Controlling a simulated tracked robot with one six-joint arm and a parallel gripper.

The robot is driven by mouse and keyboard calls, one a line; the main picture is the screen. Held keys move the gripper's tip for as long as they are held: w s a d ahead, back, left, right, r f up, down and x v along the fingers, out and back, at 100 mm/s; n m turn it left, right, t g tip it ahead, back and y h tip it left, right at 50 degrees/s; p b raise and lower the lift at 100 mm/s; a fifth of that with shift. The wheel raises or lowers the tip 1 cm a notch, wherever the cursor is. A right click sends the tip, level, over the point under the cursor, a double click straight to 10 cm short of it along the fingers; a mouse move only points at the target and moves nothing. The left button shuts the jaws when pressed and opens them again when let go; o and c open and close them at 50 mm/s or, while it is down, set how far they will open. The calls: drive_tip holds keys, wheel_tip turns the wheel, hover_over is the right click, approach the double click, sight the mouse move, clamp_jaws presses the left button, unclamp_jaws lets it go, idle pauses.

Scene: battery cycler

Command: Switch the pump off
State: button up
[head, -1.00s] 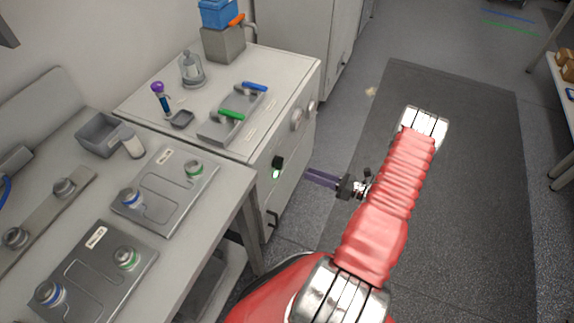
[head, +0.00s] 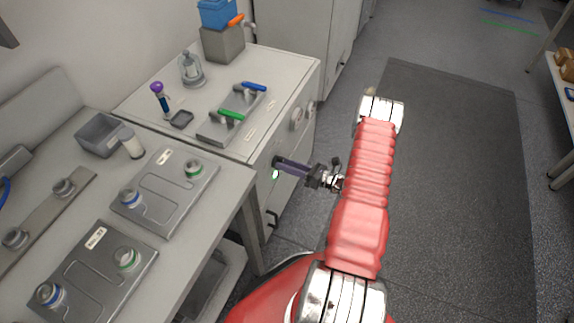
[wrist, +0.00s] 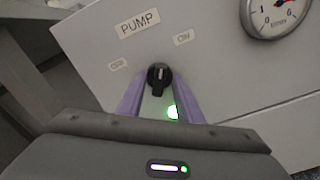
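The pump switch is a black round knob (wrist: 159,78) on the pale cabinet front, under a PUMP label (wrist: 138,23). An OFF label (wrist: 118,65) is at its upper left and an ON label (wrist: 183,38) at its upper right. I cannot tell surely which label its pale pointer mark faces. A green lamp (wrist: 173,112) glows below the knob; it also shows in the head view (head: 275,175). My gripper (wrist: 158,80) is open, its purple fingers on either side of the knob with small gaps visible. In the head view, my gripper (head: 277,163) hides the knob.
A round gauge (wrist: 275,12) is at the upper right of the panel. A cabinet handle (head: 271,218) is below the lamp. The bench (head: 225,207) with two grey plates stands at the left. Open floor with a dark mat (head: 450,180) lies to the right.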

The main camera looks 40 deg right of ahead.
drive_tip(key=shift+c, duration=0.2)
clamp_jaws()
drive_tip(key=shift+n, duration=0.4)
drive_tip(key=n, duration=1.1)
idle(0.4)
drive_tip(key=shift+s, duration=0.1)
idle(0.4)
drive_tip(key=shift+o, duration=0.2)
unclamp_jaws()
drive_tip(key=shift+a, duration=0.1)
